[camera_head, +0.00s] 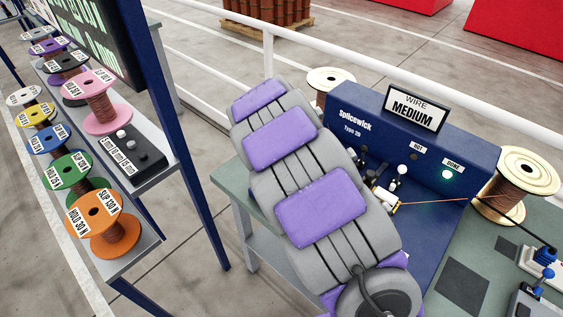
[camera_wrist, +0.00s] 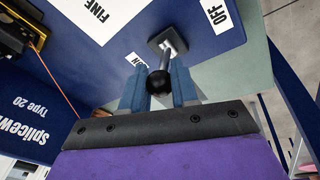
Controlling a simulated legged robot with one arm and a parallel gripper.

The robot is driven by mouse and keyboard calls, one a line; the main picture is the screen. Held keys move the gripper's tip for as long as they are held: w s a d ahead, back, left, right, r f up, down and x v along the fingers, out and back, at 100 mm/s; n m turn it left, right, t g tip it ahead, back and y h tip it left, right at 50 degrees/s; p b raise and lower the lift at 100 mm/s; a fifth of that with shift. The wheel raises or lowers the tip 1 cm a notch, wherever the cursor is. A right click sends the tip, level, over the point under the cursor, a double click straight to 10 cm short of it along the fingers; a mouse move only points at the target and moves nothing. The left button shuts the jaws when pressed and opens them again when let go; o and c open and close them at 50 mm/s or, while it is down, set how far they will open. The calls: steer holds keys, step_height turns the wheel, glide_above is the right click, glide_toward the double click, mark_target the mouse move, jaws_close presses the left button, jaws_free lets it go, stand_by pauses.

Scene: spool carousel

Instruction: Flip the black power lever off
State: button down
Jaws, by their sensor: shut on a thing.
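The power lever (camera_wrist: 167,56) has a black ball knob (camera_wrist: 158,84) and rises from a small square plate on a blue panel in the wrist view. A white OFF label (camera_wrist: 222,14) lies to its right, and a partly hidden ON label (camera_wrist: 136,60) to its left. My gripper (camera_wrist: 160,72) is shut on the lever, with one blue finger on each side of it and the knob between them. I cannot tell exactly how far the lever is tilted. In the head view my arm hides the lever and the gripper.
A rack of labelled spools (camera_head: 100,225) stands at left.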

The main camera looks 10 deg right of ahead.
steer(key=shift+s+a+f+t+h, duration=0.1)
steer(key=shift+s+a+t+h, duration=0.35)
steer(key=shift+a+t+h, duration=0.45)
steer(key=shift+s+a+f+t+h+b, duration=0.2)
steer(key=shift+t+h+b, duration=0.15)
steer(key=shift+h+b, duration=0.25)
steer(key=shift+s+a+f+t+h+b, duration=0.1)
steer(key=shift+s+t+h+b, duration=0.1)
steer(key=shift+t+h+b, duration=0.35)
steer(key=shift+h, duration=0.25)
steer(key=c, duration=0.9)
jaws_free()
steer(key=shift+a, duration=0.1)
steer(key=shift+r, duration=0.15)
